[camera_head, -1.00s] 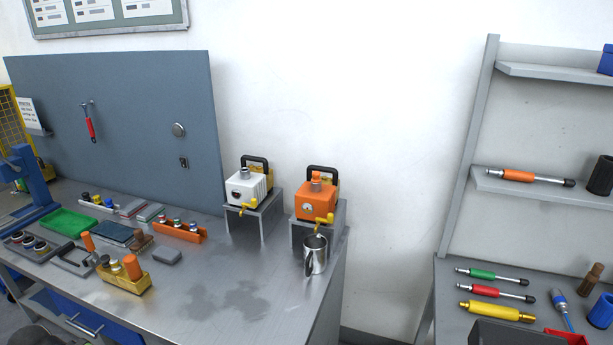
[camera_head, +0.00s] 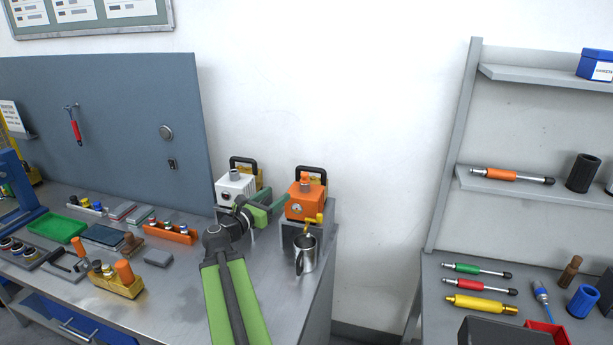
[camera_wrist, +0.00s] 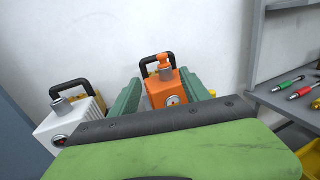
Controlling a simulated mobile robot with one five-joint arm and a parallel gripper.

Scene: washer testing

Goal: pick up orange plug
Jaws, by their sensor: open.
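An orange plug (camera_head: 305,178) sits upright on top of the orange pump-like unit (camera_head: 300,205). In the wrist view, this plug (camera_wrist: 165,61) stands beyond my open fingers, with the orange unit (camera_wrist: 160,92) between them in the picture. My gripper (camera_head: 274,208) is open and empty, in front of the white and orange units; its fingertips (camera_wrist: 163,80) are apart from the plug. My gripper hides part of the white unit's front.
The white unit (camera_head: 234,187) stands left of the orange one; both have black handles. A metal mug (camera_head: 305,256) stands in front of the orange unit. Trays and an orange rack (camera_head: 170,233) lie left. A shelf rack (camera_head: 505,185) stands right.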

